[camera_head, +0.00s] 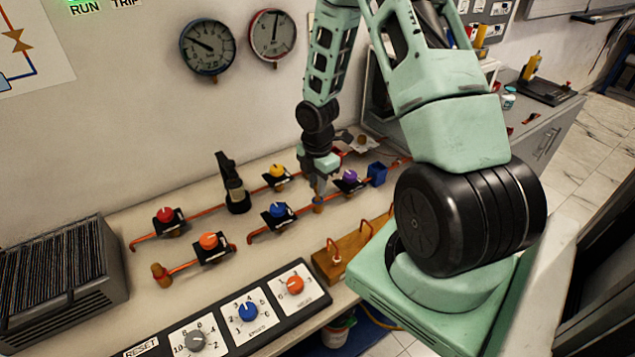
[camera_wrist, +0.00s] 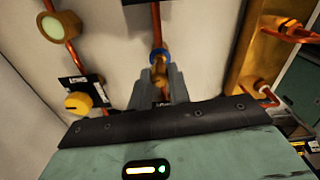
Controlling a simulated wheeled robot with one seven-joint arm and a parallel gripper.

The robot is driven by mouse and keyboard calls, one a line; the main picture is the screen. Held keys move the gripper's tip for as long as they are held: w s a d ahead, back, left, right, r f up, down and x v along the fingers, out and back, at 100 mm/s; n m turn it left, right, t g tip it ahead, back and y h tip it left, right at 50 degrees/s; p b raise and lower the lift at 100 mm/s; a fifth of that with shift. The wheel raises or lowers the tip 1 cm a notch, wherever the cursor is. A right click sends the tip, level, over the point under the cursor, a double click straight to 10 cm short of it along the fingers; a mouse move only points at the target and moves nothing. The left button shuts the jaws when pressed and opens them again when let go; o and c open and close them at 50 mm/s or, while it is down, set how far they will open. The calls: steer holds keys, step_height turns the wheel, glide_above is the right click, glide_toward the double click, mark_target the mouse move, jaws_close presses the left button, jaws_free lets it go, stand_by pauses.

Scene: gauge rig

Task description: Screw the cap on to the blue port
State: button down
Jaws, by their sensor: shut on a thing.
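My gripper (camera_head: 318,187) is low over the bench at the right end of the pipe with the blue-knobbed valve (camera_head: 277,210). In the wrist view my gripper (camera_wrist: 159,82) is shut on a small brass cap (camera_wrist: 158,68), held between the two grey fingertips. The cap also shows under the fingers in the head view (camera_head: 318,205). The blue port (camera_wrist: 158,52) shows as a blue ring at the end of a copper pipe, right at the cap's far end. The cap appears lined up with it; I cannot tell whether its thread is engaged.
Valves with red (camera_head: 165,215), orange (camera_head: 208,241), yellow (camera_head: 277,171) and purple (camera_head: 349,175) knobs stand around on copper pipes. A wooden block (camera_head: 346,256) with copper hooks is close in front. A black upright fixture (camera_head: 234,190) stands left. A blue box (camera_head: 376,173) is at right.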

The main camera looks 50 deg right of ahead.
steer(key=shift+f, duration=0.25)
stand_by(0.4)
steer(key=shift+f+b, duration=0.7)
steer(key=shift+f, duration=0.25)
steer(key=shift+f, duration=0.1)
stand_by(0.7)
steer(key=m, duration=0.5)
stand_by(0.4)
steer(key=shift+m, duration=0.7)
steer(key=m, duration=0.4)
